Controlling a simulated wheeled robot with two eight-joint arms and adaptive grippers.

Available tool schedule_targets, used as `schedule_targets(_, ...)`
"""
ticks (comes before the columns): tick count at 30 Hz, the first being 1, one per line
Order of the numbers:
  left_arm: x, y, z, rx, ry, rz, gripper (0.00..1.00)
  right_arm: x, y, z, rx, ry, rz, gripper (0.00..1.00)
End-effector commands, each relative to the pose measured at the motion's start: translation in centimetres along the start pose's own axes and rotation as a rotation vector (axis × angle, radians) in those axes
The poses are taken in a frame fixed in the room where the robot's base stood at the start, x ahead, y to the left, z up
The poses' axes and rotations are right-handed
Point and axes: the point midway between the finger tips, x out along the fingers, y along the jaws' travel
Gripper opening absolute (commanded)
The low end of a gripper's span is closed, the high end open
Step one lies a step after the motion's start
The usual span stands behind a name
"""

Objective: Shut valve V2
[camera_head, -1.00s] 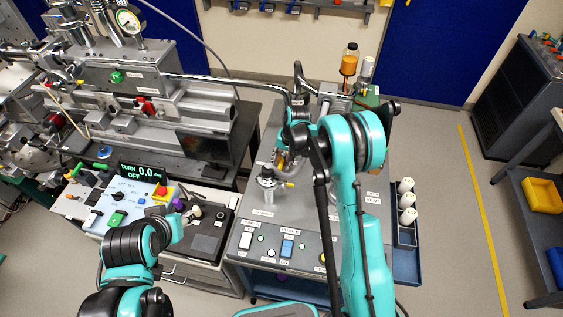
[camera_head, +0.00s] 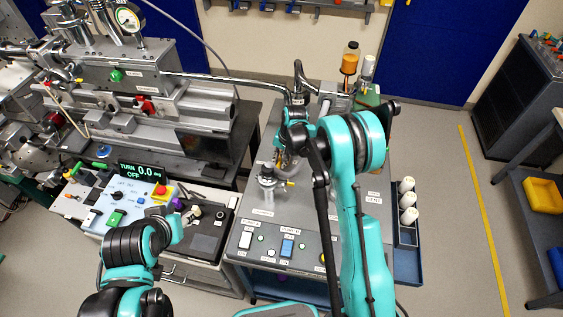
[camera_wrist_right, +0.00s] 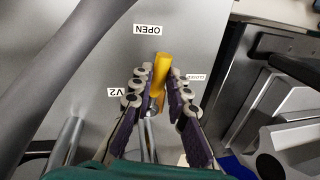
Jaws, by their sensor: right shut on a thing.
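The yellow lever of valve V2 (camera_wrist_right: 160,62) is in the right wrist view, its tip near the OPEN label (camera_wrist_right: 150,30). The V2 label (camera_wrist_right: 116,93) is left of it and the closed label (camera_wrist_right: 196,77) is to its right. My right gripper (camera_wrist_right: 161,74) is shut on the lever, with a finger on each side.
White cylinders (camera_head: 407,200) sit in a side tray.

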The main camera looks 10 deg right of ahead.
Motion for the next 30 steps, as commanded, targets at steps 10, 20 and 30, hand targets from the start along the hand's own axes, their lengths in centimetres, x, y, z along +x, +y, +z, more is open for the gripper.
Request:
schedule_targets(10,1.9,0.0,1.4,0.000,0.000,0.000,0.40,0.7,-1.9,-0.1,0.287,0.056,0.001,0.00)
schedule_targets(20,3.2,0.0,2.3,0.000,0.000,0.000,0.40,1.0,-3.7,-0.8,0.594,0.118,0.001,0.00)
schedule_targets(30,4.2,0.0,3.0,0.000,0.000,0.000,0.40,1.2,-5.3,-2.2,0.912,0.182,0.000,0.00)
